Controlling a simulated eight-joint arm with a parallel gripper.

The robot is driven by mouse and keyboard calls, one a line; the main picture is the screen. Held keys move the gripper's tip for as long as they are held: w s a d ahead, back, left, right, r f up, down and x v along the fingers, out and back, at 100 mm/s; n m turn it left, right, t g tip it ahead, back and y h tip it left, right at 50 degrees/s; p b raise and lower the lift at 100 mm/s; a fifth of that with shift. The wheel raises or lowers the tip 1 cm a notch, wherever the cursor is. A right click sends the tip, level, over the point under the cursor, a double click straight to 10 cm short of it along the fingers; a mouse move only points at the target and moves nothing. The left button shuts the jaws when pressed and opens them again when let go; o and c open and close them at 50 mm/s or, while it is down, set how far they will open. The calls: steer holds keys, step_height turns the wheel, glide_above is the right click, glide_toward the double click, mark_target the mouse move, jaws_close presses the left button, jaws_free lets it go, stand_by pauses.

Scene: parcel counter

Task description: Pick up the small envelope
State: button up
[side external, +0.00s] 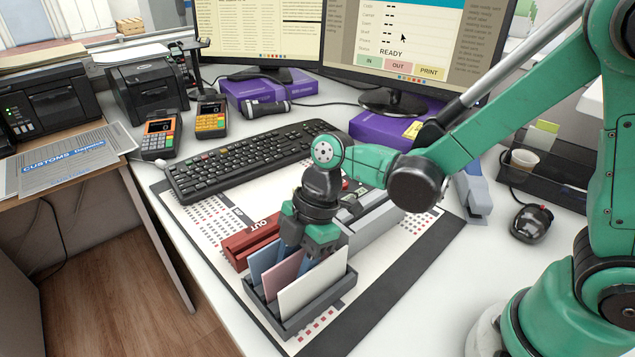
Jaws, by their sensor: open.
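Several envelopes stand upright in a dark grey slotted holder (292,326) on the desk mat: a blue one (262,262), a pink one (284,277) and a white one (314,284). The pink one looks the smallest, but their lower parts are hidden in the holder. My gripper (308,256) points down right over the holder, at the top edges of the envelopes, around the pink and white ones. It is open. Its fingertips are partly hidden, and I cannot tell whether they touch an envelope.
A red tray marked OUT (240,247) stands just behind the holder, and a grey tray (385,232) lies to its right. The keyboard (235,162) is farther back. A blue-grey stapler (474,192), a mouse (532,222) and a cup (524,160) are at right. The mat's front right is clear.

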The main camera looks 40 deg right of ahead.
steer(key=shift+f, duration=0.25)
stand_by(0.3)
jaws_close()
